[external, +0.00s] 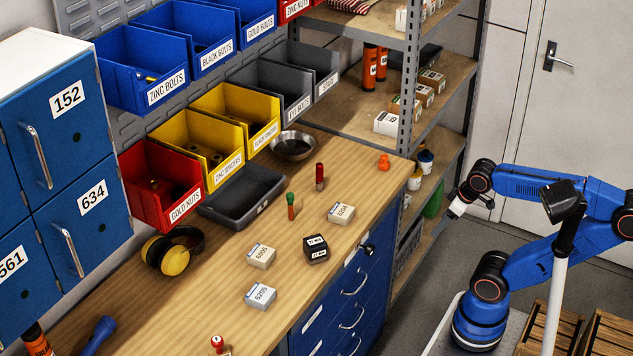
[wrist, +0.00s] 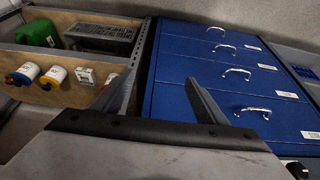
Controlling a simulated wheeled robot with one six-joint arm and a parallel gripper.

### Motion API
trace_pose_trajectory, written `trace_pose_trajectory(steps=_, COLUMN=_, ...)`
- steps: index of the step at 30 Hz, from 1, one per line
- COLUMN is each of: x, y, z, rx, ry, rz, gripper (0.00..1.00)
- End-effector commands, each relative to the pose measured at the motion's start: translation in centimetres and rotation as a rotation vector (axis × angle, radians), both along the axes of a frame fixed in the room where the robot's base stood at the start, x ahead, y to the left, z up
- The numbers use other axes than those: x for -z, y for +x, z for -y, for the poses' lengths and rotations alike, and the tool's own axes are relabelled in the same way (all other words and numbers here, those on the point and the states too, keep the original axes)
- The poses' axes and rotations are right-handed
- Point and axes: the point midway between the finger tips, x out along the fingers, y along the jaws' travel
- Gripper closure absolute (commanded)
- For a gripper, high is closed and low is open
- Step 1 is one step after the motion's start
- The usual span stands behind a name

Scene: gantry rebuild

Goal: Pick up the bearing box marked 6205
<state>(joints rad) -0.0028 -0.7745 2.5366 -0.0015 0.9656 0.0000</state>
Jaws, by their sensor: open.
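The bearing box marked 6205 (external: 261,297) is a small pale box lying on the wooden workbench near its front edge, left of centre in the external view. Similar boxes marked 6005 (external: 261,257) and 6204 (external: 341,214) lie behind it and farther right. My gripper (external: 455,209) is at the right, beyond the bench end and well apart from the boxes. In the wrist view my gripper (wrist: 155,92) has its two fingers spread with nothing between them. The 6205 box does not show in the wrist view.
A black tray (external: 243,195) and yellow earmuffs (external: 174,256) lie behind. Blue drawers (wrist: 228,80) and shelving (wrist: 60,75) face my wrist.

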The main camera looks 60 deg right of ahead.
Motion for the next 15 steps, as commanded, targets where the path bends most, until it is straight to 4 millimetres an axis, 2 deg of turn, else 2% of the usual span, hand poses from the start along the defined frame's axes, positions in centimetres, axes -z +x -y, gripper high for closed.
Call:
trace_pose_trajectory(steps=5, x=-0.5, y=0.3, z=-0.2, rx=-0.004, ry=0.006, rz=0.001, gripper=0.33)
trace_pose_trajectory(steps=8, x=-2.3, y=1.3, z=-1.1, rx=-0.014, ry=0.03, rz=0.003, gripper=0.33)
trace_pose_trajectory(steps=11, x=-5.7, y=3.1, z=-3.0, rx=-0.038, ry=0.073, rz=0.008, gripper=0.33)
trace_pose_trajectory(steps=15, x=-12.2, y=6.1, z=-6.9, rx=-0.092, ry=0.158, rz=0.008, gripper=0.33)
